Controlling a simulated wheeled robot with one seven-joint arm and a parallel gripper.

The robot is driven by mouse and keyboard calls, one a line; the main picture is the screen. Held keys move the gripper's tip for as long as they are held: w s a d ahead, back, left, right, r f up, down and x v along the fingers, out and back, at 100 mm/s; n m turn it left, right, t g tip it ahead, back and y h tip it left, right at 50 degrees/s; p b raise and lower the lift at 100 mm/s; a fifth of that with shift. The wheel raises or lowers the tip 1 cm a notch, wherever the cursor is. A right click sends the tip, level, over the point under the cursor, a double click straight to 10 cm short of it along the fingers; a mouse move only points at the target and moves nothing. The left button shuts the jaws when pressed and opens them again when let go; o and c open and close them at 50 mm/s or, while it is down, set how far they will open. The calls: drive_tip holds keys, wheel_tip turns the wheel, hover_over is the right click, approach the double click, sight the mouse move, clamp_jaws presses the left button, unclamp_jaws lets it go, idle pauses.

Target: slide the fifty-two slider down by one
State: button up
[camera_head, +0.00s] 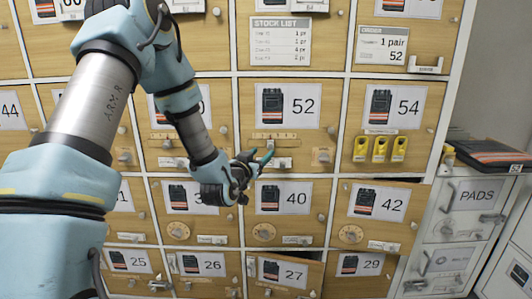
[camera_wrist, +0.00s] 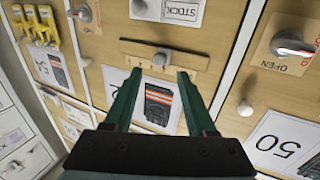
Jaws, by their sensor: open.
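The fifty-two front carries a trouser label (camera_head: 287,106) reading 52. Below it is a wooden slider strip (camera_head: 275,136); in the wrist view the strip (camera_wrist: 193,60) shows beyond the fingertips, with a small grey knob (camera_wrist: 160,59) at its middle. My gripper (camera_head: 261,158) is in front of the lower part of this front. In the wrist view my gripper (camera_wrist: 160,75) is open, its two teal fingers apart with nothing held. The knob lines up with the gap between the tips; whether the tips reach around it I cannot tell. The fingers partly cover the 52 label (camera_wrist: 158,98).
The 54 front (camera_head: 395,106) with several yellow tags (camera_head: 379,149) is to the right. A stock list (camera_head: 281,41) hangs above. A knob (camera_wrist: 290,46) on an OPEN plate is on the neighbouring 50 front. A PADS cabinet (camera_head: 474,196) stands at far right.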

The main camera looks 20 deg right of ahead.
drive_tip(key=v, duration=0.5)
drive_tip(key=shift+s+a+b, duration=0.15)
drive_tip(key=shift+b, duration=0.2)
